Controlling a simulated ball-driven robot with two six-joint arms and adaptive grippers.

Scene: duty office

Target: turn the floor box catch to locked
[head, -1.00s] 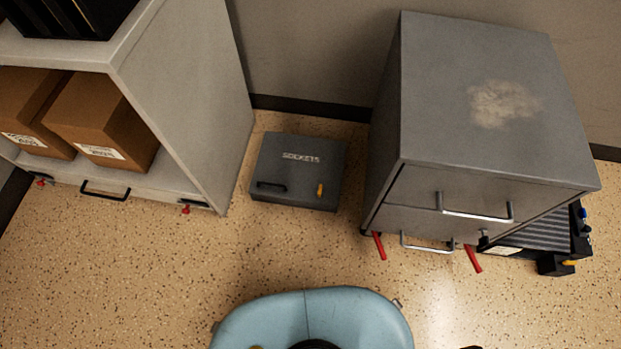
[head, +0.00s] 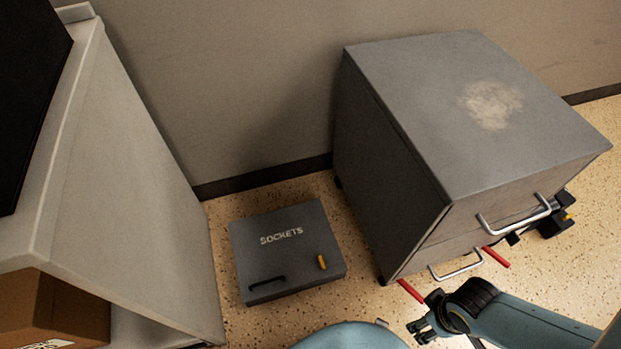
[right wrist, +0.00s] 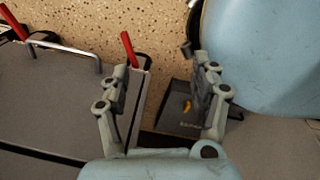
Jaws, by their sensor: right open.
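The floor box (head: 287,262) is a low grey box with SOCKETS on its lid, lying on the floor between the shelf and the cabinet. Its catch (head: 322,262) is a small orange tab at the lid's right side. A black handle (head: 266,283) sits at the lid's front left. My right gripper (head: 420,318) is open and empty, to the right of and nearer than the box, by the cabinet's front. In the right wrist view the box (right wrist: 178,122) and orange catch (right wrist: 187,106) show beyond the open fingers (right wrist: 155,85). My left gripper is out of view.
A grey drawer cabinet (head: 385,180) with metal handles and red levers (head: 411,291) stands right of the box. A pale shelf unit (head: 130,200) with a cardboard box (head: 60,310) stands at left. Speckled floor around the box is clear; the wall is behind.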

